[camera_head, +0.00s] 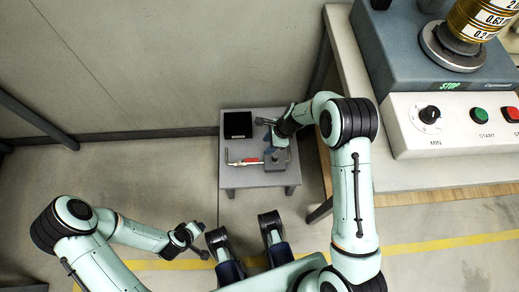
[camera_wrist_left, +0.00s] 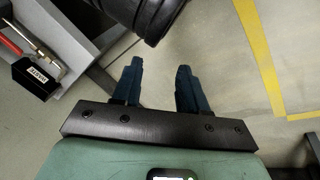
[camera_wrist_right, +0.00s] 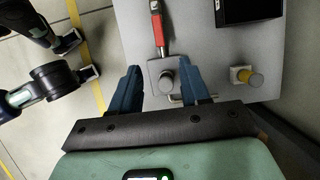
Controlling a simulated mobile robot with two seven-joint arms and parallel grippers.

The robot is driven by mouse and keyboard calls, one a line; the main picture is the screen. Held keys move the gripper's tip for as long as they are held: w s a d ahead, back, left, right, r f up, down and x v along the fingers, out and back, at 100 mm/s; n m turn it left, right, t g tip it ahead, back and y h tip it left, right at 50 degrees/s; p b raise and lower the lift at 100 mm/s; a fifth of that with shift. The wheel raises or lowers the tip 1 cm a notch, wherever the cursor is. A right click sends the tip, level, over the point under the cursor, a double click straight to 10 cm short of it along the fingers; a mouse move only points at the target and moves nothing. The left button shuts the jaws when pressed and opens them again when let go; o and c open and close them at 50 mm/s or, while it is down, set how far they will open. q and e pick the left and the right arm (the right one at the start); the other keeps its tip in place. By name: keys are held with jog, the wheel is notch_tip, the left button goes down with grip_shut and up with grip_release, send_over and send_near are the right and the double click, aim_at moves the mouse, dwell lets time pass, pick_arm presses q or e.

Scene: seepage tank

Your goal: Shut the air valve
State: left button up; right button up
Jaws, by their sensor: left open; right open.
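A small valve assembly stands on a low grey table (camera_head: 258,180). A grey block with a round knob (camera_wrist_right: 168,81) sits beside a red-handled part (camera_wrist_right: 158,32); in the head view the red part (camera_head: 251,161) joins a thin metal rod. I cannot tell which part is the air valve. My right gripper (camera_head: 269,133) is open above the table; in the right wrist view its fingers (camera_wrist_right: 160,76) appear either side of the knob, with no clear contact. My left gripper (camera_head: 202,241) is open and empty, low beside the table; its fingers (camera_wrist_left: 160,68) show only floor between them.
A black box (camera_head: 237,125) lies at the table's back left. A small yellow cylinder (camera_wrist_right: 252,79) is right of the knob. A larger bench with a control panel (camera_head: 455,122) stands at the right.

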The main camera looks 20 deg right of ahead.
aim_at(253, 160)
pick_arm(q)
jog(key=s+a+f+g+b, duration=0.1)
jog(key=s+f+g+b, duration=0.1)
jog(key=s+f+b, duration=0.2)
notch_tip(253, 160, down, 3)
jog(key=shift+s+a+r+n, duration=0.2)
jog(key=shift+s+a+n, duration=0.15)
jog(key=shift+s, duration=0.25)
pick_arm(e)
jog(key=x, duration=1.3)
jog(key=shift+a+f, duration=0.1)
jog(key=shift+a, duration=0.1)
grip_shut()
